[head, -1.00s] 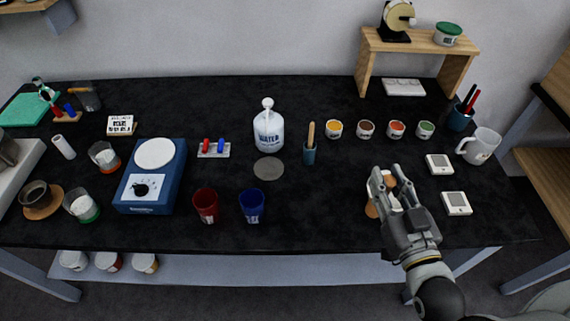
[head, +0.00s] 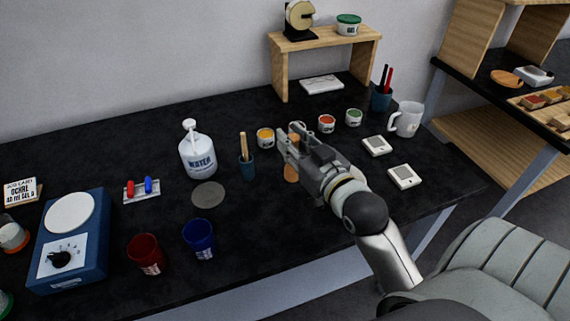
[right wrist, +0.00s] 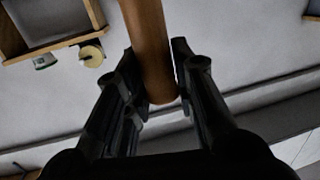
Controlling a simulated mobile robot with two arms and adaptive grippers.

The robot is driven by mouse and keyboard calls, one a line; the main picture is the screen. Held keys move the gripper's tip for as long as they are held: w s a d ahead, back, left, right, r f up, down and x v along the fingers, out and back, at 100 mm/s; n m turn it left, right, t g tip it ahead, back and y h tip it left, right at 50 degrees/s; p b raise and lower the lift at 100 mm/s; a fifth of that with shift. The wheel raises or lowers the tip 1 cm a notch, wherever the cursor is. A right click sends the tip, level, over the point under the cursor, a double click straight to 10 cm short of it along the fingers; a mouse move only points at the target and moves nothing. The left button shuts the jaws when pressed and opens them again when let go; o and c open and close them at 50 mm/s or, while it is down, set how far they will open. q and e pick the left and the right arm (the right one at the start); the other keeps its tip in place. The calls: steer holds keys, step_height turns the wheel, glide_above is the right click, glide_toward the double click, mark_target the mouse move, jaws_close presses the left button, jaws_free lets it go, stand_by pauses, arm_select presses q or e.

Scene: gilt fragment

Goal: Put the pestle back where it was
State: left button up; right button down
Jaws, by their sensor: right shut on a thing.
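My right gripper (head: 291,142) is shut on the pestle, a brown wooden rod. In the head view the pestle (head: 291,173) shows below the fingers, in front of the row of small pots. In the right wrist view the pestle (right wrist: 149,50) runs between the two fingers (right wrist: 155,85) and up out of the frame. My gripper hides part of it in the head view, and I cannot tell how far its end is from the table. My left gripper is not in view.
The black table (head: 260,235) has free room at its front middle. A shelf (head: 480,85) stands at right.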

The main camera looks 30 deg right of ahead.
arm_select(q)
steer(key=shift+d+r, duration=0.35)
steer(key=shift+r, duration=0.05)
arm_select(e)
steer(key=w+d+f, duration=0.1)
steer(key=w+f, duration=0.4)
steer(key=f, duration=0.3)
steer(key=shift+d+f, duration=0.2)
steer(key=shift+f, duration=0.2)
steer(key=shift+f, duration=0.2)
steer(key=c, duration=1.2)
jaws_free()
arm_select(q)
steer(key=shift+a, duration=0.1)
arm_select(e)
steer(key=shift+r, duration=0.15)
